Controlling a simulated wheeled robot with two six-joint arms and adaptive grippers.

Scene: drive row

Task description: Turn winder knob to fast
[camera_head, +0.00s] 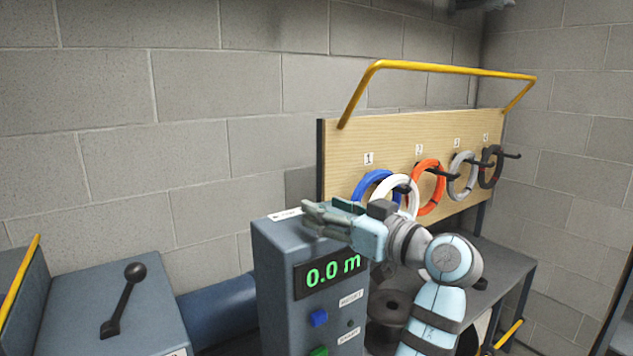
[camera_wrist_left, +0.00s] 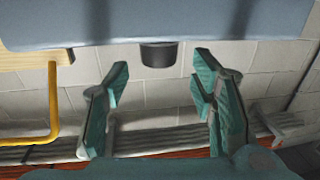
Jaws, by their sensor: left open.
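The winder console (camera_head: 272,265) is a grey-blue box with a green display (camera_head: 327,273) reading 0.0 m. My left gripper (camera_head: 318,216) is at the top of the console, its fingers pointing left. In the left wrist view the open fingers (camera_wrist_left: 161,80) have an empty gap between them. A short dark round knob (camera_wrist_left: 158,54) sticks out from a grey-blue surface (camera_wrist_left: 160,22), roughly centred ahead of that gap and apart from both fingers. The knob's setting cannot be read, and in the head view the knob is hidden. My right gripper is not in view.
A blue button (camera_head: 319,318) and a green button (camera_head: 319,351) are on the console front. A black lever (camera_head: 123,297) stands on a cabinet at left. A wooden board (camera_head: 400,140) with several hanging coils and a yellow rail (camera_head: 440,66) stands behind at right.

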